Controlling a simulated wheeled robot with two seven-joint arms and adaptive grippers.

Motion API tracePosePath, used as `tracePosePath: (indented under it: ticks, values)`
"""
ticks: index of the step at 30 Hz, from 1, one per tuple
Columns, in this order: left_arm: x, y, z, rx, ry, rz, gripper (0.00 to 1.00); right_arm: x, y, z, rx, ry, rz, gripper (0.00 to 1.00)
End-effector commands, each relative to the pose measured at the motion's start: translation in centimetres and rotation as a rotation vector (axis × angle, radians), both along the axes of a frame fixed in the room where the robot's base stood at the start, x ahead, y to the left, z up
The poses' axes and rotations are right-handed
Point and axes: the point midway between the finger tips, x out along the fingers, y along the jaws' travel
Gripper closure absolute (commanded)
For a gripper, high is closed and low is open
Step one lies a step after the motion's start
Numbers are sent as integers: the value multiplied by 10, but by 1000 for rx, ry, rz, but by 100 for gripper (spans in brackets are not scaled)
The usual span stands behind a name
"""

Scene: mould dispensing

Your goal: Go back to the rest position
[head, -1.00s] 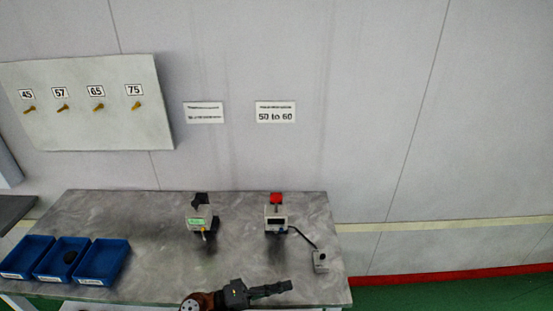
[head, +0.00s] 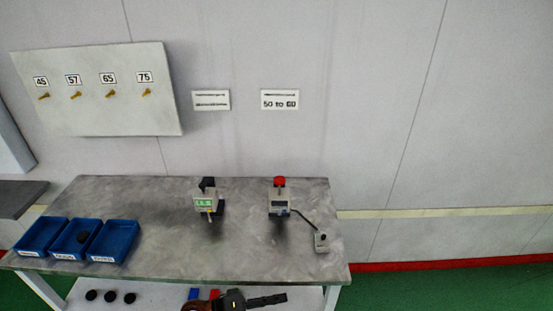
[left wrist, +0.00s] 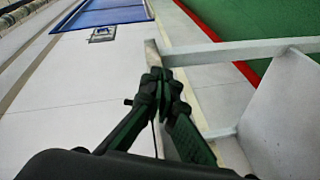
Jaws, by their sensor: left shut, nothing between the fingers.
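My left gripper (head: 268,300) shows at the bottom of the head view, in front of the table's near edge and pointing right. In the left wrist view its fingers (left wrist: 160,78) are together, with nothing between them. My right gripper is in neither view.
Several black round pieces (head: 110,297) lie on the lower shelf. Green floor (head: 450,285) is clear at right.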

Motion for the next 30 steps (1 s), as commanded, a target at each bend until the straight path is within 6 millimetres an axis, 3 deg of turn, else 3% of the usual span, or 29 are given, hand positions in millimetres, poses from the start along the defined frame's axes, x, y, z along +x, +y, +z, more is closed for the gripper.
tracePosePath:
  ticks: [8, 11, 15, 18, 21, 30]
  values:
    - [-48, 56, -86, 298, -50, 70, 100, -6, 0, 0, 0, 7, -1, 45]
    - [-80, 97, -126, 478, -53, 106, 100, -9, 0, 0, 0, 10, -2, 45]
    - [-135, 170, -170, 762, -24, 155, 100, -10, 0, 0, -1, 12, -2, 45]
    - [-174, 219, -185, 938, 15, 181, 100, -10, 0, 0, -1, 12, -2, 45]
    - [-204, 255, -191, 1063, 53, 195, 100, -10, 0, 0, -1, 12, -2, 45]
    - [-273, 326, -186, 1310, 156, 220, 100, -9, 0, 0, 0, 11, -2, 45]
